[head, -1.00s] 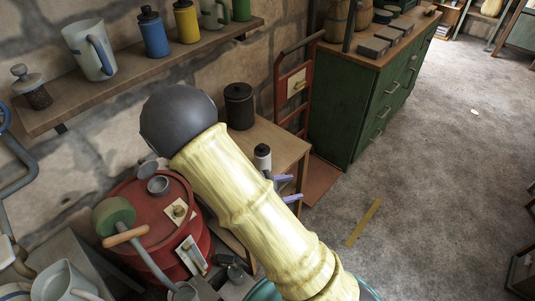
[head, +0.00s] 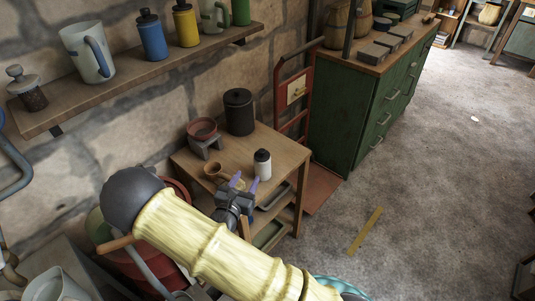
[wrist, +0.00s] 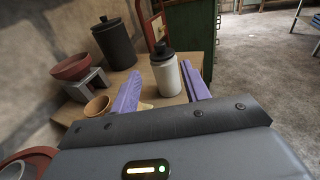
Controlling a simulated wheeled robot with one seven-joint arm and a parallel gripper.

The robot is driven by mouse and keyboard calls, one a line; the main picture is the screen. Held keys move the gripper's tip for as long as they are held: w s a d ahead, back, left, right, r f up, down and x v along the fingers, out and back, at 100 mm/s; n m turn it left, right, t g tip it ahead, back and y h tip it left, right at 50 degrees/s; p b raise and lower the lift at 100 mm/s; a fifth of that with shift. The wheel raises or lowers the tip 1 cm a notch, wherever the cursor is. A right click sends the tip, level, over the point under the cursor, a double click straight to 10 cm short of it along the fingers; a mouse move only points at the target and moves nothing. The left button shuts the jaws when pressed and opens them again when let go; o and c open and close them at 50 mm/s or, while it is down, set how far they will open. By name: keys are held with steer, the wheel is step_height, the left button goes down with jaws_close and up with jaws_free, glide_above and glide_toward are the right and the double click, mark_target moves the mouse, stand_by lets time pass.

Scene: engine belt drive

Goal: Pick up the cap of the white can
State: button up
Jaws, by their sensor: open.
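The white can (head: 262,168) stands upright on the small wooden table, with its black cap (head: 262,155) on top. In the wrist view the white can (wrist: 166,76) and its black cap (wrist: 162,50) show beyond the fingers, roughly in line with the gap between them. My gripper (head: 245,184) is open and empty, with purple fingers. It is in front of the can, at the near side of the table, apart from it. The fingers also show in the wrist view (wrist: 162,92).
The wooden table (head: 283,150) also holds a dark lidded canister (head: 239,111), a reddish bowl (head: 202,129) on a grey stand and a small tan cup (head: 214,171). A green cabinet (head: 345,120) stands to the right. Open floor (head: 430,200) lies at the right.

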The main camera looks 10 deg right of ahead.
steer(key=p, duration=0.1)
glide_toward(262, 151)
steer(key=x, duration=0.5)
steer(key=shift+r, duration=0.1)
steer(key=p+x, duration=0.1)
steer(key=x, duration=0.4)
steer(key=shift+d, duration=0.1)
stand_by(0.4)
jaws_close()
